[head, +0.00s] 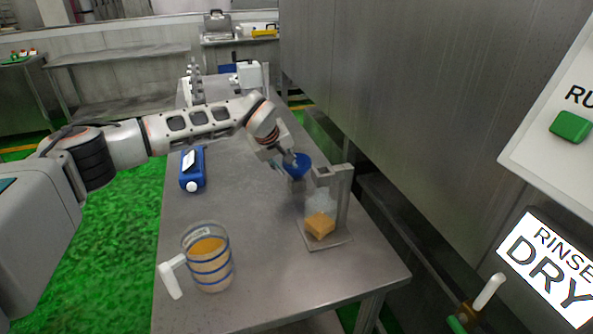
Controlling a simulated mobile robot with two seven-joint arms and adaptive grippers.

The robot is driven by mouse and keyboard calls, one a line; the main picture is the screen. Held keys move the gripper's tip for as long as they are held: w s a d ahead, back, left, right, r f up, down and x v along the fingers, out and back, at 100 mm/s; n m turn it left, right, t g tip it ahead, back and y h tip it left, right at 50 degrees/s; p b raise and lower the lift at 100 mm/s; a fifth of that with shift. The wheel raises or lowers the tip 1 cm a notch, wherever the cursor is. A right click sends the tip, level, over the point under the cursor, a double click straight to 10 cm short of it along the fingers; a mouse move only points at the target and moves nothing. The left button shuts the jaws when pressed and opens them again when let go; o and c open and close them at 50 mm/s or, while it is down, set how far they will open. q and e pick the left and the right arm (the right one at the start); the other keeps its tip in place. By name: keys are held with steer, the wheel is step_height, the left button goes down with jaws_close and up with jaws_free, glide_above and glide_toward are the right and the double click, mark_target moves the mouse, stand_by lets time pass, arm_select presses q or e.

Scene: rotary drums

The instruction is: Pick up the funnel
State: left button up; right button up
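The blue funnel (300,164) is at the right side of the steel table, just left of the top of a grey stand (342,185). My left gripper (284,163) reaches it from the left, and its fingers are right beside or against the funnel's near left side. The fingers are small and partly hidden, so I cannot tell whether they are open or closed on it. The funnel's lower part is unclear. My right gripper is not in view.
A clear pitcher (208,268) with orange content and blue bands stands at the table's front left. The table (262,275) is clear at front centre.

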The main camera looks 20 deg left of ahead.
arm_select(q)
steer(key=shift+w+d+f, duration=0.1)
steer(key=shift+w+f, duration=0.25)
steer(key=shift+f, duration=0.2)
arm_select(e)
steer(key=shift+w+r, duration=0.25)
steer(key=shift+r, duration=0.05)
arm_select(q)
jaws_close()
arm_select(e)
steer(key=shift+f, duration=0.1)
